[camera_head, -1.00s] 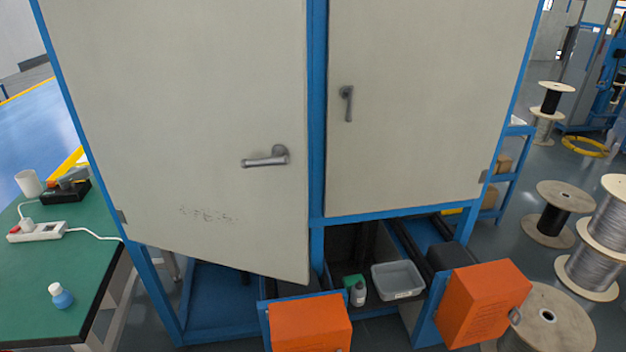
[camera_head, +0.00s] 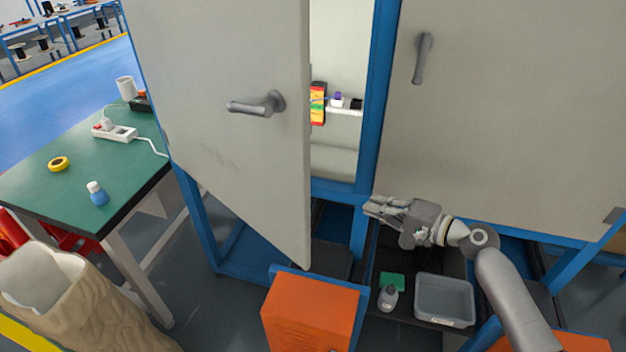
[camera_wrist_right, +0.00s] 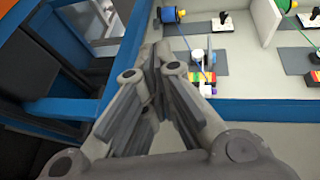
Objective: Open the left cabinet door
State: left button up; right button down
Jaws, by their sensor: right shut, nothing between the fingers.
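The left cabinet door (camera_head: 225,95) is a pale grey panel, swung partly open, with a gap between its right edge and the blue centre post (camera_head: 378,95). Its grey lever handle (camera_head: 257,104) lies nearly horizontal. My right gripper (camera_head: 370,205) is in front of the foot of the centre post, right of the door's free edge and touching neither handle. Its fingers are shut and empty. In the right wrist view the shut fingers (camera_wrist_right: 155,75) point toward the cabinet's inside. My left gripper is not in view.
The right cabinet door (camera_head: 510,110) is shut, its handle (camera_head: 423,58) upright. Inside, a shelf (camera_head: 345,112) holds small coloured items. Below are an orange box (camera_head: 310,312), a grey bin (camera_head: 444,300) and a bottle (camera_head: 388,297). A green table (camera_head: 85,165) stands left.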

jog(key=s+a+r+n+g+y, duration=0.1)
jog(key=s+a+r+n+y, duration=0.2)
jog(key=r, duration=0.9)
jog(key=w+a+m+y+p, duration=0.1)
jog(key=a+p, duration=0.4)
jog(key=a, duration=0.6)
jog(key=shift+w+a+f, duration=0.25)
jog(key=shift+w+a, duration=0.1)
jog(key=shift+w, duration=0.05)
jog(key=shift+s, duration=0.1)
